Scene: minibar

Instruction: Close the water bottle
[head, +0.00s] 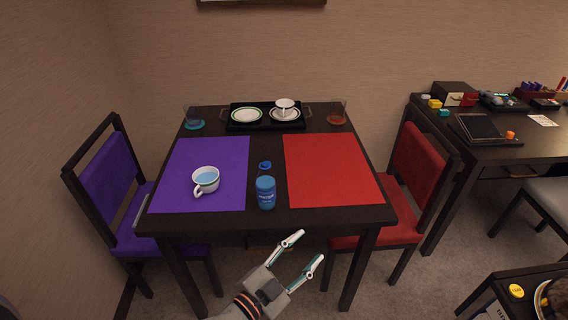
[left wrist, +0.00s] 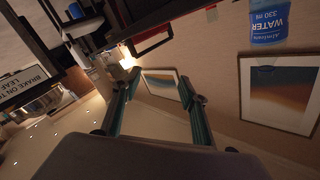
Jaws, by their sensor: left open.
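The water bottle (head: 266,193) stands upright near the front edge of the dark table, between the two placemats. It has a blue label with white print. My right gripper is not in view.
A purple placemat (head: 225,150) with a white cup (head: 206,180) lies left, a red placemat (head: 325,165) right. A black tray (head: 265,125) with dishes and two glasses stand at the back. A purple chair (head: 105,175) and a red chair (head: 420,175) flank the table.

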